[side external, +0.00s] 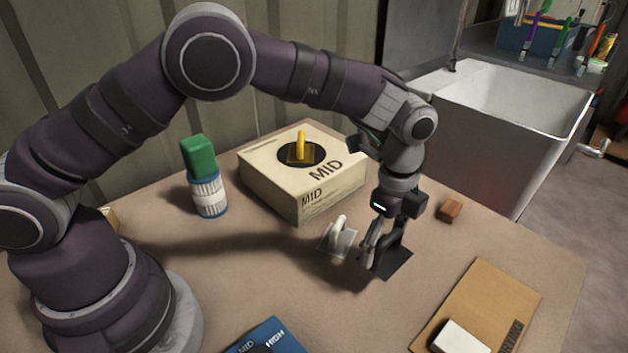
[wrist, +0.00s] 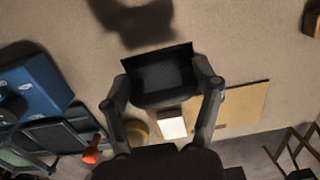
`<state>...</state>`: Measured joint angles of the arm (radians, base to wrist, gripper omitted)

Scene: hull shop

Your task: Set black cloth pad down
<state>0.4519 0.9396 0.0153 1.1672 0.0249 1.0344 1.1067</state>
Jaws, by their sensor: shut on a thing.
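The black cloth pad (side external: 398,263) is a dark, thin square over the tabletop, right of the middle in the side external view. In the wrist view the pad (wrist: 160,76) spans the space between the two fingers. My gripper (side external: 379,252) points down and is shut on the pad; its fingertips (wrist: 163,84) also show in the wrist view, one at each side of the pad. The fingers hide part of the pad in the side external view. I cannot tell whether the pad's underside touches the table.
A clear plate with a white handle (side external: 338,238) stands just left of the pad. Bare tabletop lies between.

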